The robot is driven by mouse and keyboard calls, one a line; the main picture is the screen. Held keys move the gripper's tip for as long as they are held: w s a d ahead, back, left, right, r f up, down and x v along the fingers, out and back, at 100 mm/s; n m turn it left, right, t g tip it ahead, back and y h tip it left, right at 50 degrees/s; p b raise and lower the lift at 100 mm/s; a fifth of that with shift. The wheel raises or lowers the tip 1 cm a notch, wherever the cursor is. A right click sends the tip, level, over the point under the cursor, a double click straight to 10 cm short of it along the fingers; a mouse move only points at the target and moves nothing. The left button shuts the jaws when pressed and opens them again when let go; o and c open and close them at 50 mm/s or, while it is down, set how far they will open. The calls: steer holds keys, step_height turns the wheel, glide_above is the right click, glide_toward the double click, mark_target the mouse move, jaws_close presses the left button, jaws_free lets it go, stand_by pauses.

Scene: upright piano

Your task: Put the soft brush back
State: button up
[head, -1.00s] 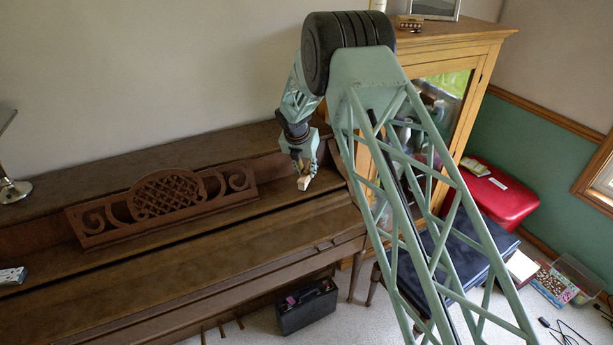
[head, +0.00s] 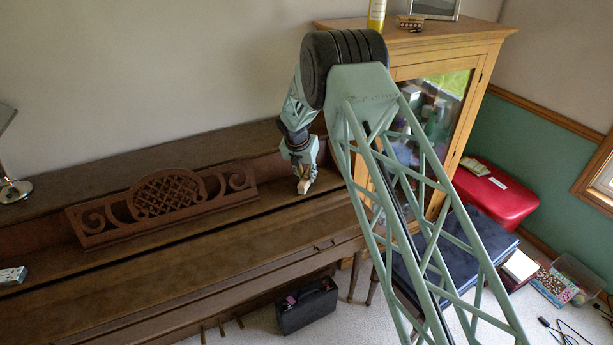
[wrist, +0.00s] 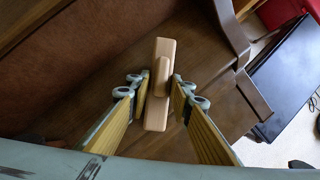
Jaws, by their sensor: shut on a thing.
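The soft brush (wrist: 158,85) is a pale wooden block with a raised grip on its back. My gripper (wrist: 159,84) is shut on it, with one finger on each side. In the head view my gripper (head: 304,178) points down near the right end of the brown piano (head: 130,300), and the brush (head: 304,187) shows small at its tips. The brush is over the piano's shelf, right of the music desk. Its bristles are hidden, and I cannot tell whether it touches the wood.
The carved music desk (head: 168,200) stands to the left. A wooden glass-door cabinet (head: 455,48) stands to the right, with a yellow bottle (head: 377,14) on top. An open black case (head: 306,305) sits on the carpet below. A red box (head: 497,190) is farther right.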

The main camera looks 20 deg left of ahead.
steer(key=shift+f, duration=0.2)
stand_by(0.3)
steer(key=o, duration=0.9)
steer(key=shift+r, duration=0.15)
steer(key=shift+v, duration=6)
